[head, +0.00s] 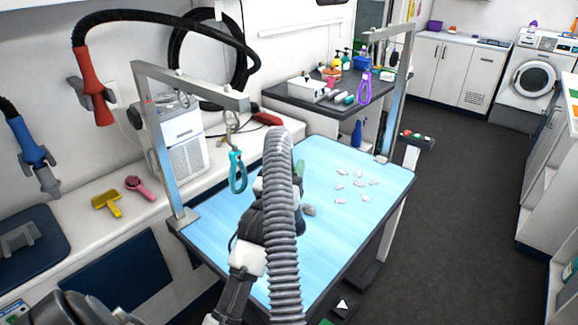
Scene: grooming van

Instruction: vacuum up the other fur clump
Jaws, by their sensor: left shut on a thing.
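My left gripper (266,190) is over the blue grooming table (345,235), largely hidden behind a grey ribbed vacuum hose (281,225). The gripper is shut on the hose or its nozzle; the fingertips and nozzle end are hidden. A darker grey fur clump (309,210) lies on the table just right of the gripper. Several pale tufts (359,184) are scattered further right on the tabletop. Whether the nozzle touches the table cannot be told. My right gripper is not in view.
A metal post with an arm (160,140) stands at the table's left edge, a teal loop (237,172) hanging from it. Another post (396,90) with a purple loop (364,87) stands at the far right corner. Dark floor (460,220) is open to the right.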

